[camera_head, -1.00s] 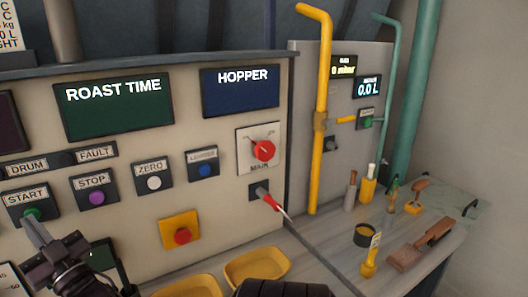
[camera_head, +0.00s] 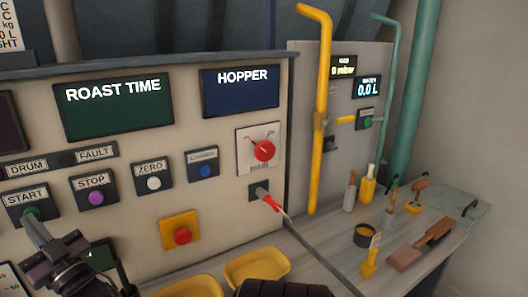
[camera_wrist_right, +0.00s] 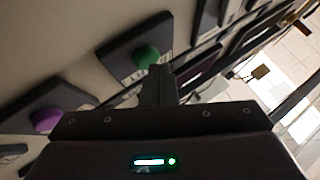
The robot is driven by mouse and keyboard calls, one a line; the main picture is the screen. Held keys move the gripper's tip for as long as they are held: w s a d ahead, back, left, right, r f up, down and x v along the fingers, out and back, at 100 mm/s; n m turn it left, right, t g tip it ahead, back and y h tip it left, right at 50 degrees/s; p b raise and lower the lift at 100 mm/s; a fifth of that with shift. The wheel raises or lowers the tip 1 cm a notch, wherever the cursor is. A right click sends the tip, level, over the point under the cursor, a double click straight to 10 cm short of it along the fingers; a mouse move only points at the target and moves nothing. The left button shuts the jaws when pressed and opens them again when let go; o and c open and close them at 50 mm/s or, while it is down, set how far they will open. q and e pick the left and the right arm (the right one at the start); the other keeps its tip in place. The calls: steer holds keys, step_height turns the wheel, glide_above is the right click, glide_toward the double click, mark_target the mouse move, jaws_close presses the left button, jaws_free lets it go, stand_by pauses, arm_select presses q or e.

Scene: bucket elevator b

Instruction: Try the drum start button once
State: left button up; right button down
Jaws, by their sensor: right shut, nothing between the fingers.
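The START button is green (camera_head: 32,213) on a dark plate at the left of the cream panel, below the DRUM label (camera_head: 27,168). It also shows in the right wrist view (camera_wrist_right: 147,57), with its plate tilted. My right gripper (camera_head: 34,228) is shut and empty, its fingertips at the lower edge of the green button. In the right wrist view the closed fingers (camera_wrist_right: 158,82) overlap the button's lower edge. Whether they touch or press it, I cannot tell. My left gripper is not in view.
The purple STOP button (camera_head: 96,198) sits just right of START, then the white ZERO button (camera_head: 153,183) and a blue button (camera_head: 205,170). A red button on a yellow plate (camera_head: 181,236) is lower.

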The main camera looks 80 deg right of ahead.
steer(key=shift+s+a, duration=0.5)
steer(key=shift+a, duration=0.1)
steer(key=shift+s+a+p, duration=0.45)
steer(key=shift+s+a, duration=1.5)
steer(key=shift+a, duration=0.3)
